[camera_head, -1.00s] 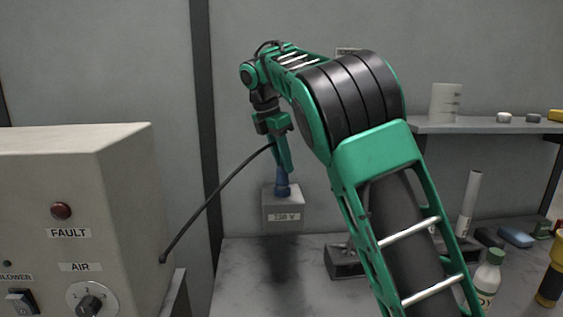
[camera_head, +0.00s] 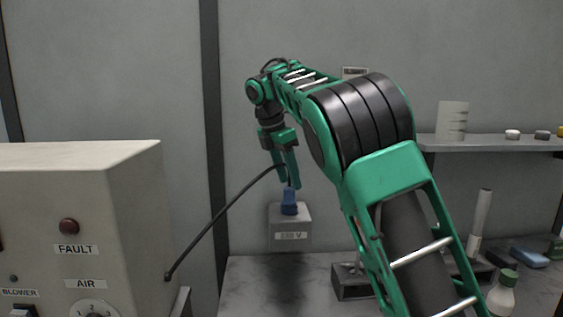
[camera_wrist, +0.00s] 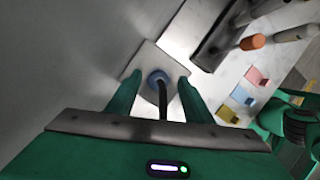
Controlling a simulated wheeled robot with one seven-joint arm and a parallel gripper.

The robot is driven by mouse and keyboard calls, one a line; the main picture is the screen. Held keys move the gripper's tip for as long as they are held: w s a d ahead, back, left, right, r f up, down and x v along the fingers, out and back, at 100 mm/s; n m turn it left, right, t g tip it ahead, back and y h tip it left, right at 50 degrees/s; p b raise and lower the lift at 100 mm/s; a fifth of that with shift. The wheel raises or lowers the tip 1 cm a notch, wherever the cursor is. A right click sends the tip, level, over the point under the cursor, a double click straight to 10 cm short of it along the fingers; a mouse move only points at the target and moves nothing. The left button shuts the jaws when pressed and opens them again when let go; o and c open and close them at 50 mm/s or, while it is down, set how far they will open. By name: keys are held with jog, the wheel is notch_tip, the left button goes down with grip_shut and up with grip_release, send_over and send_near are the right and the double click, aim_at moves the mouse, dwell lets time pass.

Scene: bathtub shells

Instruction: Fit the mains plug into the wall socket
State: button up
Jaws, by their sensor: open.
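How deep the plug sits cannot be told. A dark cable (camera_head: 222,206) arcs from the plug to the cream control box. My gripper (camera_head: 288,184) points down at the plug's upper end. In the wrist view its fingers (camera_wrist: 158,88) are apart, one on each side of the plug (camera_wrist: 157,76) and cable, with visible gaps. The socket box (camera_wrist: 140,62) shows beyond the fingertips.
The cream control box (camera_head: 120,200) with a red fault lamp and knobs stands at the left. A shelf (camera_head: 480,141) with small items is at the right. Below it, a bottle (camera_head: 503,292), a dark block and other items are on the grey worktop (camera_head: 245,290).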

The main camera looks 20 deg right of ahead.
jog(key=v, duration=0.9)
